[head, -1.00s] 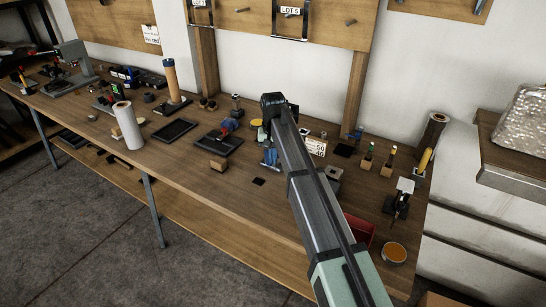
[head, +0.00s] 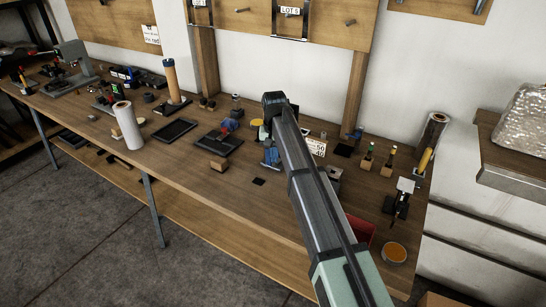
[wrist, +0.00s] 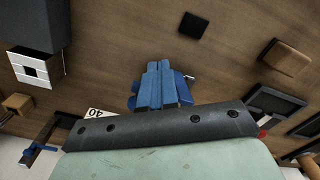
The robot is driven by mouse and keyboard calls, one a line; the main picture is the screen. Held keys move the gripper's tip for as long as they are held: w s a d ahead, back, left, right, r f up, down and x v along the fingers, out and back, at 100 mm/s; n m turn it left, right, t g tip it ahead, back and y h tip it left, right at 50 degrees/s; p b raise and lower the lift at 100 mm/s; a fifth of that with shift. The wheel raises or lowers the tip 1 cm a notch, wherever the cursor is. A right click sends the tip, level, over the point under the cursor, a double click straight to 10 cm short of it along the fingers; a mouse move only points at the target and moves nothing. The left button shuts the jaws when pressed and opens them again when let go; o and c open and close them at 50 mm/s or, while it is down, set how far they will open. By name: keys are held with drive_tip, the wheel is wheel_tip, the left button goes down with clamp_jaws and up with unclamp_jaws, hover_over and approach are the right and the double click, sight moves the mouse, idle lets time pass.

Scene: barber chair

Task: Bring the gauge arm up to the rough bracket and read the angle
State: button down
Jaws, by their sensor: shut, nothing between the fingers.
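My gripper (head: 270,160) is over the right half of the workbench, its blue fingers pointing down. In the wrist view my gripper (wrist: 158,66) has its two fingers together with nothing between them. A darker blue part with a short metal pin (wrist: 190,76) shows behind and beside the fingers; the fingers hide much of it, and I cannot tell whether they touch it. I cannot pick out with certainty which thing is the gauge arm or the rough bracket. A blue and red device (head: 229,125) sits on a dark plate (head: 218,143) left of my gripper.
A wooden block (head: 218,164) and a small black square (head: 258,181) lie near my gripper. A number card (head: 315,146) stands to its right. Bottles (head: 389,160) and an orange-topped round tin (head: 394,252) are further right. The front middle of the bench (head: 200,200) is clear.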

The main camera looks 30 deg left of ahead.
drive_tip(key=shift+w, duration=0.7)
idle(3.3)
idle(0.7)
drive_tip(key=shift+s+r, duration=0.5)
drive_tip(key=shift+r, duration=0.35)
drive_tip(key=shift+s+r, duration=0.55)
drive_tip(key=shift+r, duration=0.25)
drive_tip(key=shift+s+r, duration=0.5)
drive_tip(key=shift+r, duration=0.35)
